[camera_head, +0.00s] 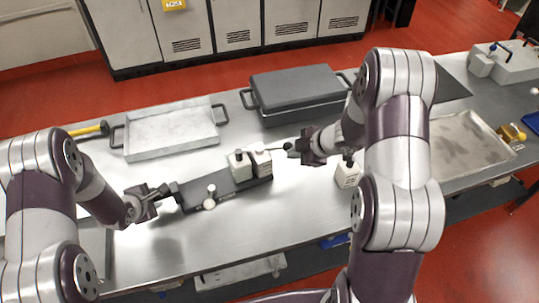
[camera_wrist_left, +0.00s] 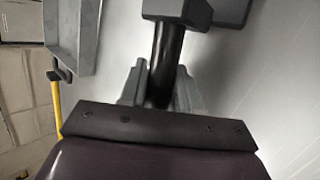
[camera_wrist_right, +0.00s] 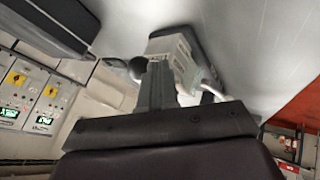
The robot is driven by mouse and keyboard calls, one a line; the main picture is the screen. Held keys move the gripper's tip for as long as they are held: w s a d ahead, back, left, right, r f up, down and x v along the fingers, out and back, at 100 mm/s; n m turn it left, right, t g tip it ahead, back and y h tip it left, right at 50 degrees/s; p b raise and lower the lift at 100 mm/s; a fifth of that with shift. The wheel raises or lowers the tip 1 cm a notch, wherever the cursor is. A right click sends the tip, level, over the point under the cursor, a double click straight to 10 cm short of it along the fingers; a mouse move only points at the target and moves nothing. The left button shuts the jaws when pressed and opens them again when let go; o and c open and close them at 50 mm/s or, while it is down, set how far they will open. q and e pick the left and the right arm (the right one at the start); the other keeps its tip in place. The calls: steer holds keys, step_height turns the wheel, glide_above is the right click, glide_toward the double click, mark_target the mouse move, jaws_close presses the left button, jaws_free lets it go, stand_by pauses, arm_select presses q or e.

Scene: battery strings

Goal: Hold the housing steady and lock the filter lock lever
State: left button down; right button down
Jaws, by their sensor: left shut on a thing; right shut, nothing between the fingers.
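The housing is a long dark base (camera_head: 228,192) on the steel table, with two pale blocks (camera_head: 240,166) at its right end and a white knob (camera_head: 210,203) nearer its left. My left gripper (camera_head: 163,191) is shut on the dark handle at the housing's left end; the left wrist view shows this handle (camera_wrist_left: 166,62) between the fingers. The lever, a thin rod with a black ball (camera_head: 288,146), points right from the blocks. My right gripper (camera_head: 299,149) is shut and empty beside the ball. In the right wrist view the ball (camera_wrist_right: 137,67) is left of the fingers; contact is unclear.
A separate pale block with a black top (camera_head: 348,172) stands right of the housing, close to my right arm. A grey tray (camera_head: 170,146) and a dark lidded case (camera_head: 297,90) lie behind. The table front of the housing is clear.

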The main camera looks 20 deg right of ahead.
arm_select(q)
steer(key=shift+s+f, duration=0.15)
steer(key=shift+f, duration=0.05)
arm_select(e)
steer(key=w+d, duration=0.2)
steer(key=w, duration=0.1)
steer(key=shift+w, duration=0.25)
arm_select(q)
steer(key=shift+r, duration=0.1)
steer(key=c, duration=0.7)
jaws_free()
steer(key=shift+w, duration=0.25)
arm_select(e)
steer(key=s+d+r, duration=0.5)
steer(key=s+r, duration=0.2)
steer(key=s, duration=0.1)
steer(key=shift+d, duration=0.25)
